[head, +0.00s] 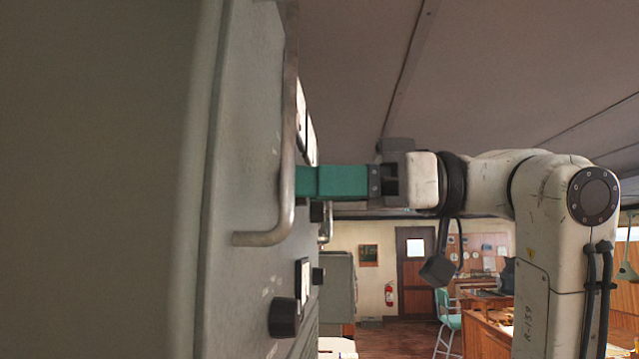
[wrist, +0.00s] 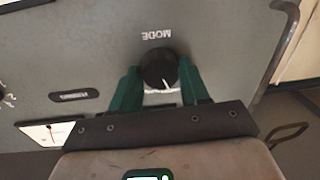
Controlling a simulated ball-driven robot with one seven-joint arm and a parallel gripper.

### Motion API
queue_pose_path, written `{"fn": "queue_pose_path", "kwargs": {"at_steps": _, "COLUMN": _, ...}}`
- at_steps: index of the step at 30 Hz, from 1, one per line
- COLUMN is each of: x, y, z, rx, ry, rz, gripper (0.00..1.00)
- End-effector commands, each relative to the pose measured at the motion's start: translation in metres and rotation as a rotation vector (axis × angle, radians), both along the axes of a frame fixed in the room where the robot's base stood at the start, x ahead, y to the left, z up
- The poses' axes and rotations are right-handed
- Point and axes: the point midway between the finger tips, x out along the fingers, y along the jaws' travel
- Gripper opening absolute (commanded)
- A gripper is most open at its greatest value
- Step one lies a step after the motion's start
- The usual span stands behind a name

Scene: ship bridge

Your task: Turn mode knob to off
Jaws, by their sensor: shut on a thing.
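The mode knob (wrist: 158,67) is a round black dial on a grey panel (wrist: 105,45). The word MODE beside it appears upside down in the wrist view. A white pointer mark on the knob faces toward the bottom of that picture, slightly right. My gripper (wrist: 159,75) has its green fingers on both sides of the knob, shut on it. In the head view my gripper (head: 299,181) reaches left to the panel face, and the knob is hidden behind the fingers and a metal handle. I cannot read any position labels around the knob.
A bent metal handle (head: 287,150) stands out from the panel close to my fingers. Another black knob (head: 284,317) sits lower on the panel. A white gauge (wrist: 48,131) is near the gripper. Open room with a door (head: 415,262) lies beyond.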

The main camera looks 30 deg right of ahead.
Motion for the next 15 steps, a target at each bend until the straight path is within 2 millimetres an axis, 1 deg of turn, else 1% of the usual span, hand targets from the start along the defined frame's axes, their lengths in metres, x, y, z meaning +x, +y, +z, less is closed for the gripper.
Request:
{"fn": "queue_pose_path", "kwargs": {"at_steps": 8, "x": -0.0001, "y": -0.0001, "z": -0.0005, "rx": -0.03, "ry": -0.042, "rz": 0.0, "gripper": 0.15}}
{"fn": "queue_pose_path", "kwargs": {"at_steps": 15, "x": -0.0007, "y": 0.0003, "z": -0.001, "rx": -0.119, "ry": -0.165, "rz": 0.0, "gripper": 0.15}}
